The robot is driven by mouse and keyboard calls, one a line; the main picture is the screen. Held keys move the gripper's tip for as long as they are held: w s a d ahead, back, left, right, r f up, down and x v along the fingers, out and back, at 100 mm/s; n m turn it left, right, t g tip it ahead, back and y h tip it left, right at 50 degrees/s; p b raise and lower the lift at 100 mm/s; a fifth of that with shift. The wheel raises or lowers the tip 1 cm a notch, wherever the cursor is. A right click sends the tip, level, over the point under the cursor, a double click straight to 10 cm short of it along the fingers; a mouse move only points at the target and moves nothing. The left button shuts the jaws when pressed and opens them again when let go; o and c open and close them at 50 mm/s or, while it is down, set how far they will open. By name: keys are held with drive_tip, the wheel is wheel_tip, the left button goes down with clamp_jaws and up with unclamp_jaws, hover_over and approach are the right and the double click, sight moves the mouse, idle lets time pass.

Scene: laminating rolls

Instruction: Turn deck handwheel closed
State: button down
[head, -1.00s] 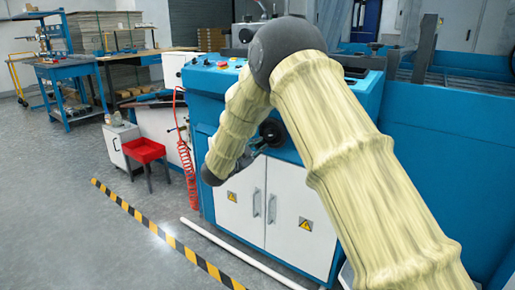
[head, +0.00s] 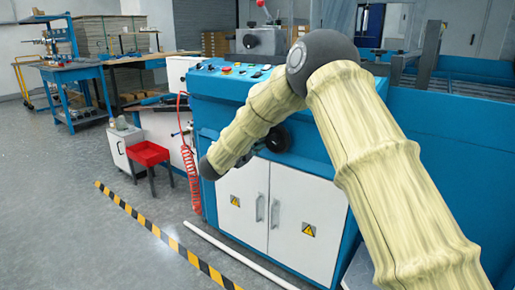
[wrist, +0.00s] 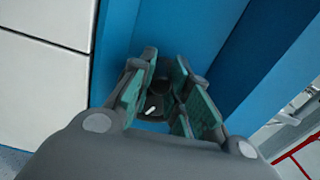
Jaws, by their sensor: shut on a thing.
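The deck handwheel (head: 278,138) is black and sits on the blue front of the machine, above the white cabinet doors. In the wrist view a dark part of the handwheel (wrist: 154,104) with a small white mark shows between my fingers. My gripper (wrist: 165,74) has teal-padded fingers on both sides of this dark part and is shut on it. In the head view my forearm hides most of the gripper, just left of the wheel. The handwheel's exact turn angle cannot be told.
A control panel (head: 228,71) tops the blue machine. White cabinet doors (head: 293,218) with handles lie below the wheel. A red coiled hose (head: 191,150) and a red stool (head: 149,155) stand left.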

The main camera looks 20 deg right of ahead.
drive_tip(key=r+m, duration=0.1)
drive_tip(key=m, duration=0.1)
drive_tip(key=r+m+b, duration=0.1)
drive_tip(key=m, duration=0.1)
drive_tip(key=shift+m, duration=0.3)
drive_tip(key=shift+s+d+r+m+b, duration=0.15)
drive_tip(key=shift+r+m+b, duration=0.35)
drive_tip(key=shift+m, duration=0.55)
drive_tip(key=shift+s+d+r+m+b, duration=0.1)
drive_tip(key=shift+r+m+b, duration=0.4)
drive_tip(key=shift+m, duration=0.55)
drive_tip(key=shift+f, duration=0.1)
drive_tip(key=c, duration=1.3)
unclamp_jaws()
drive_tip(key=shift+a, duration=0.1)
drive_tip(key=v, duration=1.2)
